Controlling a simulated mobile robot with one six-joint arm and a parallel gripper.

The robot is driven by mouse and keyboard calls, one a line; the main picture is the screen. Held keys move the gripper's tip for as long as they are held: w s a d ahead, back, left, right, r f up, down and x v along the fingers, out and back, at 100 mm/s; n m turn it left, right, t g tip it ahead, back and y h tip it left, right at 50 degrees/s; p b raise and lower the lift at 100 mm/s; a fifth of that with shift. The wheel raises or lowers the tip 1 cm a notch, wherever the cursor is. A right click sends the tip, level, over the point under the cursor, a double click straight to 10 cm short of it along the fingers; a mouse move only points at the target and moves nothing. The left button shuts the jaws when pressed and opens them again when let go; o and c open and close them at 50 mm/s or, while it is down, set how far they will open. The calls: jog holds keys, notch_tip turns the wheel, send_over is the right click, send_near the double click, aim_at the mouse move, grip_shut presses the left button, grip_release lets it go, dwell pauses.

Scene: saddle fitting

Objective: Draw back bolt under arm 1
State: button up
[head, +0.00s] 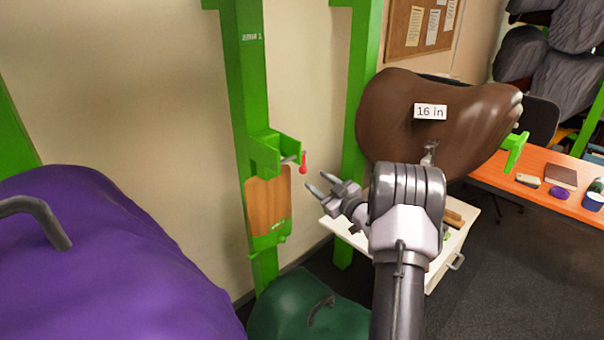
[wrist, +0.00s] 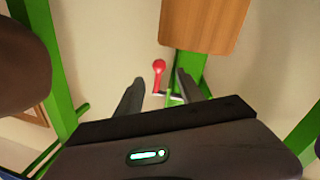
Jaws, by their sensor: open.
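The bolt's red knob (head: 303,169) sticks out at the right of a green bracket (head: 270,150) on a green post in the head view. A short pale rod joins the knob to the bracket. My gripper (head: 317,183) is open and empty, a little to the right of the knob and below it, apart from it. In the wrist view the red knob (wrist: 158,68) shows just beyond and between the two dark fingers (wrist: 158,85), and the pale rod (wrist: 172,96) lies across the post near the right finger. Whether a finger touches the rod I cannot tell.
A wooden panel (head: 267,208) is on the post below the bracket. A brown saddle (head: 420,115) labelled "16 in" stands at right behind my arm. A purple saddle (head: 110,260) fills the lower left and a green one (head: 310,306) lies low in front. A white cabinet (head: 455,250) stands below the brown saddle.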

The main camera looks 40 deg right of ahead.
aim_at(305, 172)
jog(key=w, duration=0.3)
jog(key=w+b, duration=0.1)
jog(key=w, duration=0.5)
jog(key=shift+d+b, duration=0.35)
jog(key=shift+s, duration=0.1)
grip_shut()
dwell(0.7)
